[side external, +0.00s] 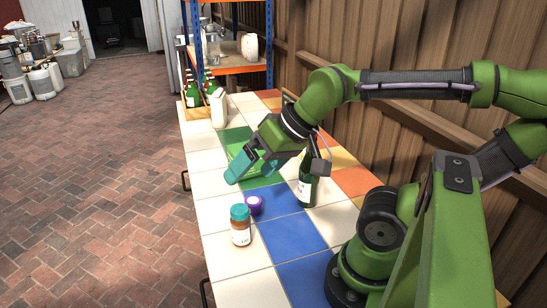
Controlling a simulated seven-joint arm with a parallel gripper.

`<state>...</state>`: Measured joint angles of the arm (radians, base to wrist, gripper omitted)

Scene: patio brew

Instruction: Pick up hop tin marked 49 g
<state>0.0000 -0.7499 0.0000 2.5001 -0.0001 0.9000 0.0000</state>
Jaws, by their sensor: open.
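A small jar with a teal lid (240,226) stands upright on the tiled table; it has a pale label too small to read. A low container with a purple lid (254,204) sits just behind and right of it, partly overlapped by the jar in this view. No 49 g marking can be read, so I cannot tell which is the hop tin so marked. My gripper (250,172) is open, with teal fingers pointing down and left. It is above the table, behind the two lidded containers and apart from them. Nothing shows between its fingers.
A dark green bottle (307,190) stands close to the right of my gripper. Green bottles in a wooden crate (199,128) and a white jug (219,108) stand at the table's far end, before a shelf rack (230,70). The table's near-left tiles are clear.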

